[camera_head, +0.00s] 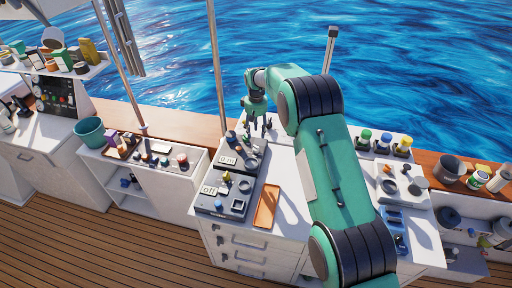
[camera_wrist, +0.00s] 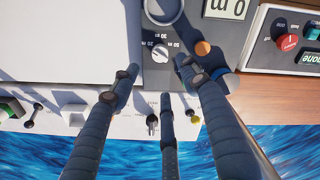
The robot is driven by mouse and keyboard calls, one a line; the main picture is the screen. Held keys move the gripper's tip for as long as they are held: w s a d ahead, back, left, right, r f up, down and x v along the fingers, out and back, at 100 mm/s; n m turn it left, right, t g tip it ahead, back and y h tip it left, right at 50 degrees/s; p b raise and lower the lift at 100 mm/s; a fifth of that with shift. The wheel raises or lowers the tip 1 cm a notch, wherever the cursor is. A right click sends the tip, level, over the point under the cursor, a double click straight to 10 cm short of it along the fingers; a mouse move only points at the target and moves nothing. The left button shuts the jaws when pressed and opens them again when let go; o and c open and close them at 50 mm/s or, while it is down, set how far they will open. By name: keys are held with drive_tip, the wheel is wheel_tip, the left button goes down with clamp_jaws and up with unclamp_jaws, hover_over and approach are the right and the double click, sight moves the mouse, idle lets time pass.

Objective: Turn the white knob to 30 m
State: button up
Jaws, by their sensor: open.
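The knob (camera_wrist: 160,52) is a small pale grey-white dial on a dark panel in the wrist view. Small metre marks surround it, upside down; I cannot read its pointer surely. A display (camera_wrist: 226,9) on the same panel seems to read 0 m, also upside down. In the head view this panel (camera_head: 228,160) is the farther of two on the white counter; the knob is too small to make out there. My gripper (camera_wrist: 158,82) is open and empty, its fingers spread around and short of the knob. It also shows above the counter's far end (camera_head: 260,126).
An orange button (camera_wrist: 203,47) sits beside the knob, close to one finger. Another panel (camera_wrist: 287,30) has a red knob (camera_wrist: 287,42). Several small levers line the white edge. A second panel (camera_head: 222,196) and an orange tray (camera_head: 266,206) are nearer on the counter.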

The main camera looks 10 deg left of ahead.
sight(256, 149)
wheel_tip(256, 149, down, 11)
drive_tip(key=shift+r+p, duration=0.1)
drive_tip(key=shift+p, duration=0.2)
idle(0.4)
clamp_jaws()
